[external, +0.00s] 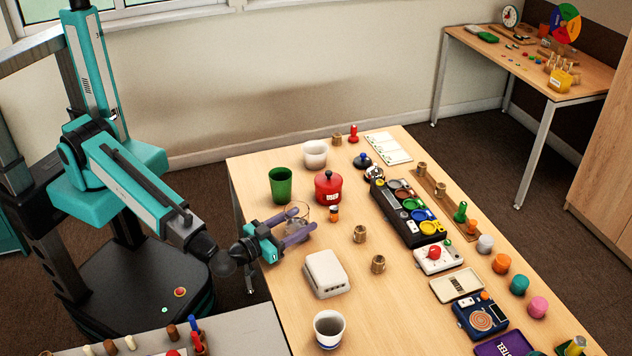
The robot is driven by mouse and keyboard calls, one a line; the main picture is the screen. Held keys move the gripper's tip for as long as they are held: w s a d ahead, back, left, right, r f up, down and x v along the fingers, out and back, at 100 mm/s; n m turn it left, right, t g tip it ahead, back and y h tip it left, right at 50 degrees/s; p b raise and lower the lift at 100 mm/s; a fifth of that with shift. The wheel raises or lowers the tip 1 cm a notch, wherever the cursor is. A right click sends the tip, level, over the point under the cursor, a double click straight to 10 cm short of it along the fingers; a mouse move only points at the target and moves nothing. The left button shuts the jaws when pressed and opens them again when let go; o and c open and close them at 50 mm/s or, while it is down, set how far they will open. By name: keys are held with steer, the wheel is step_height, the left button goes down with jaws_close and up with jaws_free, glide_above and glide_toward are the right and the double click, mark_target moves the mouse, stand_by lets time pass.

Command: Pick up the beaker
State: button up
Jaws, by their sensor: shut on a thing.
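The beaker (297,211) is a clear glass vessel near the left edge of the wooden table. It stands upright between the two purple fingers of my gripper (292,226). My gripper reaches in from the left and is shut on the beaker. The fingers hide part of its lower side, and I cannot tell whether its base touches the table.
Behind the beaker are a green cup (280,186) and a red pot (328,188). A white box (325,273) lies in front, with brass cylinders (360,234) to the right. A dark sorting tray (408,212) lies farther right.

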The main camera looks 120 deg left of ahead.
mark_target(287, 209)
steer(key=shift+r, duration=0.25)
steer(key=shift+r+b, duration=0.4)
steer(key=shift+r, duration=1.15)
steer(key=shift+s+d, duration=0.25)
steer(key=shift+s, duration=1.05)
steer(key=shift+s+r+p, duration=0.25)
steer(key=shift+p, duration=0.1)
steer(key=shift+s+d, duration=0.1)
steer(key=shift+s+p, duration=0.1)
steer(key=shift+p, duration=0.35)
steer(key=shift+s+d+r+p, duration=0.1)
steer(key=shift+s+d+p, duration=0.15)
steer(key=shift+s+p, duration=1.3)
steer(key=shift+s+d+r+p, duration=0.15)
steer(key=shift+s+p, duration=0.55)
steer(key=shift+p, duration=2.6)
